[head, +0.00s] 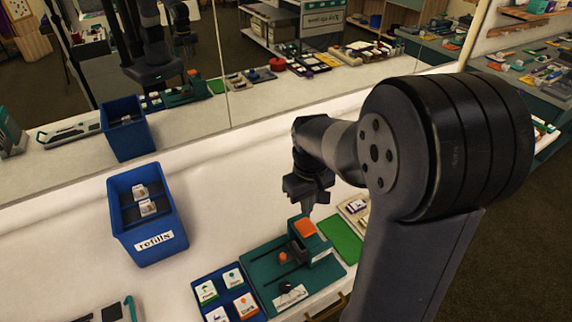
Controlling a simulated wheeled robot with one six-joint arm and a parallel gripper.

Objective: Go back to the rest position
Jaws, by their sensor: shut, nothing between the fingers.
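My gripper (307,203) is shut and empty. It hangs above the counter, just over the orange-topped end of a green device (325,270). I cannot tell from this view whether its tips touch anything. My arm reaches in from the right and hides part of the counter behind it.
A blue bin labelled "refills" (175,245) with small boxes stands on the white counter (70,225). A blue tray (222,285) of cards lies beside the green device. A green mat (342,238) lies right of it. A mirror (300,95) behind reflects the scene. The counter's middle is clear.

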